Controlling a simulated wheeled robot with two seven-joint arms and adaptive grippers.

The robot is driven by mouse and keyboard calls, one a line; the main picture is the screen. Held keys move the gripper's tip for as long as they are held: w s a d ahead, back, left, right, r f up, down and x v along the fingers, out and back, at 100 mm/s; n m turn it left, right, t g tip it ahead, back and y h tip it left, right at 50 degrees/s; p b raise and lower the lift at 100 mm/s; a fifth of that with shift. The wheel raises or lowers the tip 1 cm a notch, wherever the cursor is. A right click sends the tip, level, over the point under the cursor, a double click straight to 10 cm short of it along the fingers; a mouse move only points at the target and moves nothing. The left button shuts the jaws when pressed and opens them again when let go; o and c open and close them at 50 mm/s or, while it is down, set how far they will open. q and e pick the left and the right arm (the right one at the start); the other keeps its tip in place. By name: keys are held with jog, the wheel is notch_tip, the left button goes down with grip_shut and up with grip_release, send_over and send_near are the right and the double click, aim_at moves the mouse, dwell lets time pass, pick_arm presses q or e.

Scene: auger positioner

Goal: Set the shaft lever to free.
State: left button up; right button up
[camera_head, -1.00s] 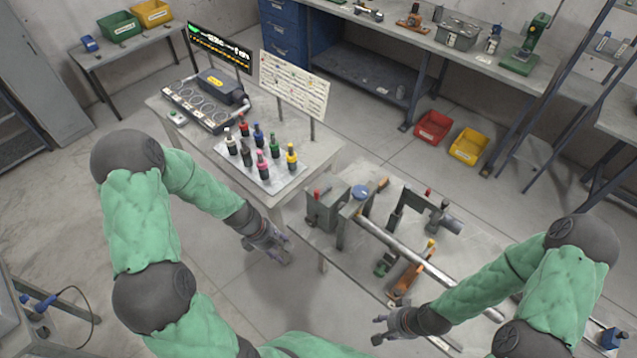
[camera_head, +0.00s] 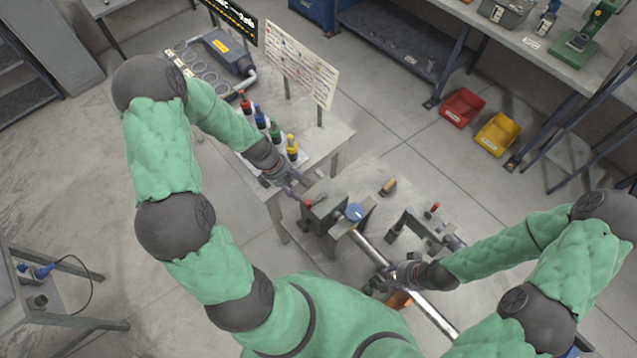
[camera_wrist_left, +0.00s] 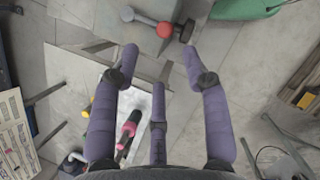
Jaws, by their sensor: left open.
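A grey housing (camera_head: 325,212) stands at the left end of a bench, and a long metal shaft (camera_head: 375,250) runs from it toward the lower right. A small lever with a red ball end (camera_head: 309,203) is on top of the housing. The red ball also shows in the left wrist view (camera_wrist_left: 165,30), just beyond the fingertips. I cannot read any lever marking. My left gripper (camera_head: 296,190) is open and empty, close to the housing's left side. My right gripper (camera_head: 393,276) is at the shaft; its fingers are too unclear to tell if they grip it.
Several coloured-top bottles (camera_head: 275,130) stand on the side table left of my left gripper. A bracket with a red knob (camera_head: 434,209) is right of the shaft. Red (camera_head: 462,107) and yellow (camera_head: 497,133) bins lie on the floor.

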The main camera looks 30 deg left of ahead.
aim_at(307, 202)
pick_arm(q)
jog(key=x, duration=0.3)
jog(key=b+x, duration=0.1)
jog(key=x, duration=0.5)
jog(key=shift+s, duration=0.25)
jog(key=shift+d+f, duration=0.25)
jog(key=shift+f, duration=0.2)
jog(key=shift+w+f, duration=0.1)
jog(key=shift+f, duration=0.1)
pick_arm(e)
jog(key=shift+s+f, duration=0.35)
jog(key=shift+f, duration=0.25)
pick_arm(q)
grip_shut()
pick_arm(e)
jog(key=shift+a, duration=0.1)
